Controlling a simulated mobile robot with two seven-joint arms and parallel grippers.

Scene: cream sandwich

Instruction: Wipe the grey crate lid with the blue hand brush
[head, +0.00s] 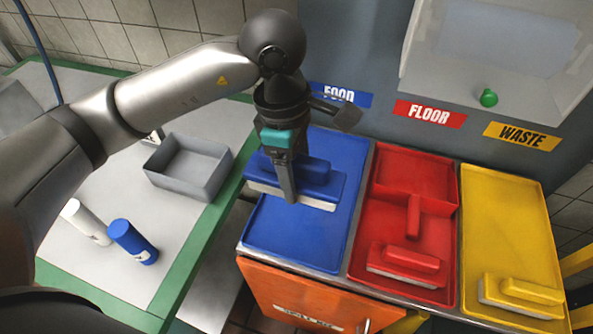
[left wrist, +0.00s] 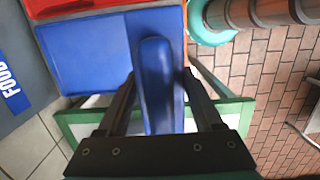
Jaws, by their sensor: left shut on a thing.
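The blue hand brush (head: 322,178) has a blue back and handle and a pale bristle edge. My left gripper (head: 289,192) reaches down onto it and is shut on it. In the left wrist view the blue brush (left wrist: 158,85) lies between the two dark fingers (left wrist: 160,85). The brush is over the blue tray (head: 297,240) under the FOOD label; I cannot tell whether it touches the tray. A grey open-topped crate (head: 188,168) stands on the green-edged table to the left. I cannot make out a separate lid for sure. My right gripper is not in view.
A red tray (head: 436,209) and a yellow tray (head: 500,200) sit right of the blue one, with a red brush (head: 405,262) and a yellow brush (head: 520,293). A white bottle (head: 86,222) and a blue bottle (head: 132,241) are on the table (head: 118,289).

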